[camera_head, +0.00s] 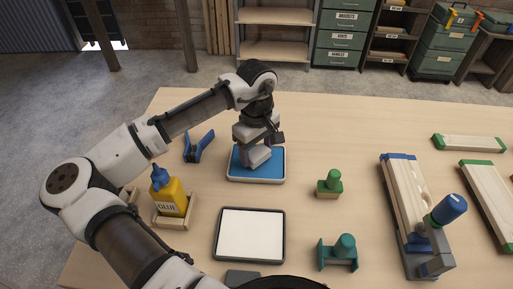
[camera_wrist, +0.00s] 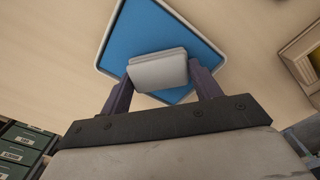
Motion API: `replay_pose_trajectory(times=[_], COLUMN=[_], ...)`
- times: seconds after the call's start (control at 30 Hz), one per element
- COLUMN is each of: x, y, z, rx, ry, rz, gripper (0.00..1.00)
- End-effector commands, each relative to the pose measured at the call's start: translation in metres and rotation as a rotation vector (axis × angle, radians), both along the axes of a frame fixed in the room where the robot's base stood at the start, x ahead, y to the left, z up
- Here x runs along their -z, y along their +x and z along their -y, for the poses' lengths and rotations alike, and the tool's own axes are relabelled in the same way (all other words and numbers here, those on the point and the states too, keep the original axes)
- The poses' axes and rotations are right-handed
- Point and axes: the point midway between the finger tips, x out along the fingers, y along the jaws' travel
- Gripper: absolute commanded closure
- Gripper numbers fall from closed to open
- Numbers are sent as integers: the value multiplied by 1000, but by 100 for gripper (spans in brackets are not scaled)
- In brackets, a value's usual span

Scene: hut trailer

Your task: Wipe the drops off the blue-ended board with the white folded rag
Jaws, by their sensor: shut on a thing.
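My gripper (camera_head: 258,148) is shut on the white folded rag (camera_wrist: 158,70), which sits between the two fingers in the wrist view. The rag (camera_head: 257,157) is over the blue-floored tray (camera_head: 236,174); I cannot tell whether it touches the tray. The tray's blue floor also fills the upper middle of the wrist view (camera_wrist: 150,30). The blue-ended board (camera_head: 397,190) lies at the right of the table, away from my gripper. A few pale rounded spots show on its right side. A blue-handled clamp device (camera_head: 449,209) stands at its near end.
A white-topped tray (camera_head: 250,234) lies in front of the blue one. Green-handled blocks (camera_head: 329,184) and (camera_head: 343,252) stand between trays and board. A glue bottle (camera_head: 171,196) and blue clamp (camera_head: 198,147) are left. Green-ended boards (camera_head: 470,143) lie far right.

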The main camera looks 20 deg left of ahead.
Motion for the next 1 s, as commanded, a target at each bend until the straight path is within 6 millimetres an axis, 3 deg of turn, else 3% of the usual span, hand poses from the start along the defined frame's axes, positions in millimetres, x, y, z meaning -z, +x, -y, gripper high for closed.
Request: replay_pose_trajectory(times=[1.0], x=[8], y=[0], z=[0], rx=[0], ry=[0], rz=[0], gripper=[55])
